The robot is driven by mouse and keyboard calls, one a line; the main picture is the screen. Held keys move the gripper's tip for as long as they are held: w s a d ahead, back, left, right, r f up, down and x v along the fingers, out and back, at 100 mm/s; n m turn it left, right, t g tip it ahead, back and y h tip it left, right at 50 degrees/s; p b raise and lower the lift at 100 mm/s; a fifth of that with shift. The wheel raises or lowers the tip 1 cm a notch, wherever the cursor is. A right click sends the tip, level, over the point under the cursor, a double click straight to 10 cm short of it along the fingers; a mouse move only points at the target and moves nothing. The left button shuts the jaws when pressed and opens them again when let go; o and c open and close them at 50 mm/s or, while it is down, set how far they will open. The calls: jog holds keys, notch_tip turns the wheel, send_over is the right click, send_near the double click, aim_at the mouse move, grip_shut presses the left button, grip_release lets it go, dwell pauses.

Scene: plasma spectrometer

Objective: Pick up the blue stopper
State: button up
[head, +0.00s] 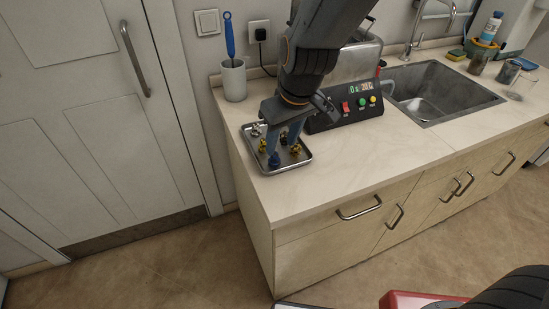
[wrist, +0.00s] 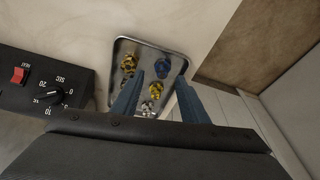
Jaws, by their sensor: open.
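The blue stopper (wrist: 163,68) lies in the metal tray (wrist: 145,47), near the tray's far right corner in the wrist view. My gripper (wrist: 160,76) is open, with its two blue fingers apart and pointing into the tray. In the wrist view the stopper shows between the fingertips, closer to the right one; I cannot tell whether either touches it. In the head view my gripper (head: 283,153) reaches down over the tray (head: 288,167), and I cannot make out the stopper apart from the blue fingers.
Several gold and silver pieces share the tray, including a gold one (wrist: 156,88) close behind the stopper. A black control box (head: 345,113) stands right of the tray. A white cup with a blue-handled brush (head: 233,80) stands behind. The counter front (head: 310,190) is clear.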

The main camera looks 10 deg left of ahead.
aim_at(276, 155)
jog(key=shift+a+p+x, duration=0.15)
jog(key=shift+p+x, duration=0.25)
jog(key=shift+x, duration=1)
jog(key=shift+a+p+x, duration=0.15)
jog(key=shift+p+x, duration=0.2)
jog(key=shift+x, duration=1.05)
jog(key=shift+r, duration=0.1)
grip_shut()
